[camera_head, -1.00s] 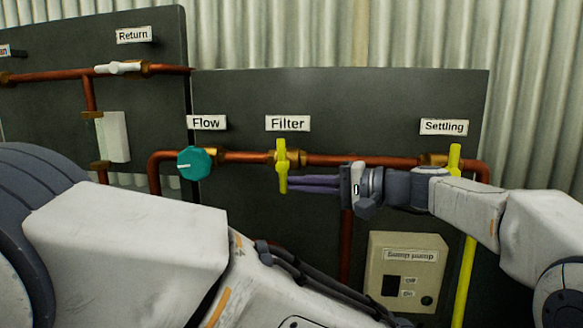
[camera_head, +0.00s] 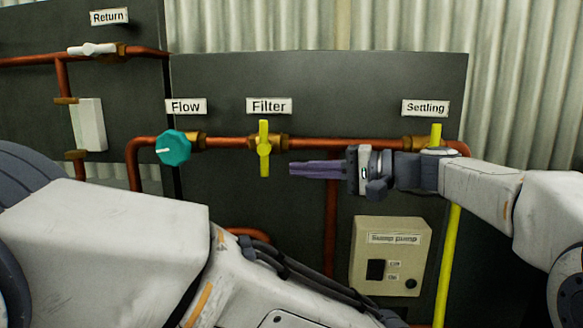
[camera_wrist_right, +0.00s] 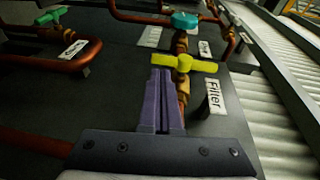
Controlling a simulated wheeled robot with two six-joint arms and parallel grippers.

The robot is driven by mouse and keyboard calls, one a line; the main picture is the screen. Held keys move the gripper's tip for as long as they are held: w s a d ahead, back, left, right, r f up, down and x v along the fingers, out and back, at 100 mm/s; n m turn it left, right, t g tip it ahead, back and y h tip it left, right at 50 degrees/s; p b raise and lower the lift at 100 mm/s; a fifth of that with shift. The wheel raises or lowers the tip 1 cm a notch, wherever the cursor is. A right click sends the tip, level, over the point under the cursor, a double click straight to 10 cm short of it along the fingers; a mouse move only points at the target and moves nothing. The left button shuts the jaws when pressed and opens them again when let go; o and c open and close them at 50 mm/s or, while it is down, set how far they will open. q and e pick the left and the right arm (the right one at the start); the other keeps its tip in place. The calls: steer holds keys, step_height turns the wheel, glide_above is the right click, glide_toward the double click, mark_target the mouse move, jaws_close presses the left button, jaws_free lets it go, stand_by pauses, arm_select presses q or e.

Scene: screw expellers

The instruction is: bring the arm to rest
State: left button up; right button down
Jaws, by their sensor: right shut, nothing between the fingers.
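My right gripper (camera_head: 294,169) reaches in from the right in the head view, its purple fingers shut and empty. The fingertips point left at the yellow Filter valve handle (camera_head: 264,148), which stands upright across the copper pipe. A small gap shows between the tips and the handle. In the right wrist view the closed fingers (camera_wrist_right: 162,75) lie just below the yellow Filter handle (camera_wrist_right: 183,63). My left arm crosses the lower left of the head view; its gripper is not visible.
A teal Flow knob (camera_head: 173,148) is left of the Filter valve. A yellow Settling handle (camera_head: 435,135) stands behind my right wrist. A beige switch box (camera_head: 388,257) is below. A white Return handle (camera_head: 92,49) is at upper left. The dark panel (camera_head: 330,90) backs the pipes.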

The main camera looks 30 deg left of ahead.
steer(key=f+v, duration=0.1)
steer(key=v, duration=0.9)
steer(key=w+d+f+m+t+h, duration=0.1)
steer(key=d+f+m+t+h, duration=0.2)
steer(key=d+f, duration=0.6)
steer(key=w+d+f+m+t+h, duration=0.15)
steer(key=d+f+h, duration=0.35)
steer(key=f, duration=0.7)
steer(key=s+d+f+n+t+h, duration=0.1)
steer(key=s+d+f+h, duration=0.2)
steer(key=s+d+f, duration=0.35)
steer(key=s+d+f+h, duration=0.3)
steer(key=d+f, duration=0.1)
steer(key=d, duration=0.5)
steer(key=s+d+f+n+t+h, duration=0.1)
steer(key=s+d+f+h, duration=0.1)
steer(key=s+d+f, duration=0.35)
steer(key=s+a+r+n+g, duration=0.1)
steer(key=s+a+r+n, duration=0.2)
steer(key=s+a, duration=0.3)
steer(key=s+a+r+n+g, duration=0.2)
steer(key=s+a+r+n, duration=0.15)
steer(key=s+a, duration=0.2)
step_height(320, 180, up, 16)
steer(key=s+p, duration=0.1)
steer(key=p, duration=1.5)
steer(key=shift+n+y, duration=0.3)
